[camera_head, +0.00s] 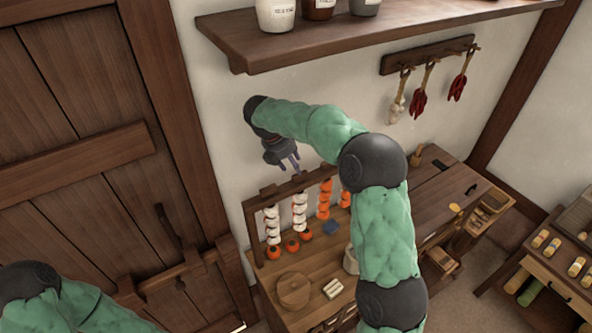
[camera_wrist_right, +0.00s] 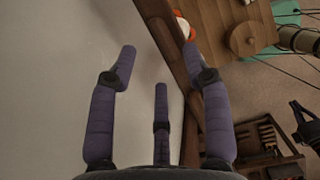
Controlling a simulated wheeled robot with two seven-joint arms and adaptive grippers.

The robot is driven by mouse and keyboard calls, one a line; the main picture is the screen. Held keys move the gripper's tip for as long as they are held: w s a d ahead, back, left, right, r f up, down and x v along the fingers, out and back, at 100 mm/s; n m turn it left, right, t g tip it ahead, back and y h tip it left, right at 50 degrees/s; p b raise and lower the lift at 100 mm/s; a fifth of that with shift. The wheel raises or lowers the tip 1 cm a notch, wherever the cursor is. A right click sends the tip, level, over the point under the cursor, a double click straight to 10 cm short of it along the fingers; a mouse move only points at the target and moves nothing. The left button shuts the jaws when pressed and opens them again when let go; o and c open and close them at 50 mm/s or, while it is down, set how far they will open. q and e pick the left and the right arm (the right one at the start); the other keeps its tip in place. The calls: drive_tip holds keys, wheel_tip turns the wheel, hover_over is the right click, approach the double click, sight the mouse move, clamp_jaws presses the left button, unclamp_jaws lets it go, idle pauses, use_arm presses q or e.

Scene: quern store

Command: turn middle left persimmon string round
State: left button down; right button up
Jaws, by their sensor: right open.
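The middle left persimmon string (camera_head: 300,212) hangs from a dark wooden rack (camera_head: 262,200); its upper fruits look white, with orange at the bottom. A similar white string (camera_head: 272,226) hangs left of it. Two orange strings hang to its right, one in full view (camera_head: 323,200), one partly behind my right arm (camera_head: 345,197). My right gripper (camera_head: 290,165) is above the rack, empty, apart from the strings. In the right wrist view its fingers (camera_wrist_right: 160,58) are spread, and a white and orange bit of a string (camera_wrist_right: 184,28) shows beyond them. My left gripper is out of view.
Below the rack is a wooden bench (camera_head: 262,275) with a round lid (camera_head: 294,291), pale blocks (camera_head: 333,288) and a blue piece (camera_head: 331,227). A shelf with jars (camera_head: 240,40) overhangs above. Red pepper bunches (camera_head: 419,100) hang on the wall. A plank door (camera_head: 80,150) stands left.

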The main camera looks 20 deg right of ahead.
drive_tip(key=v, duration=0.6)
drive_tip(key=shift+r, duration=0.25)
drive_tip(key=shift+s+a+f, duration=0.1)
drive_tip(key=shift+a, duration=0.05)
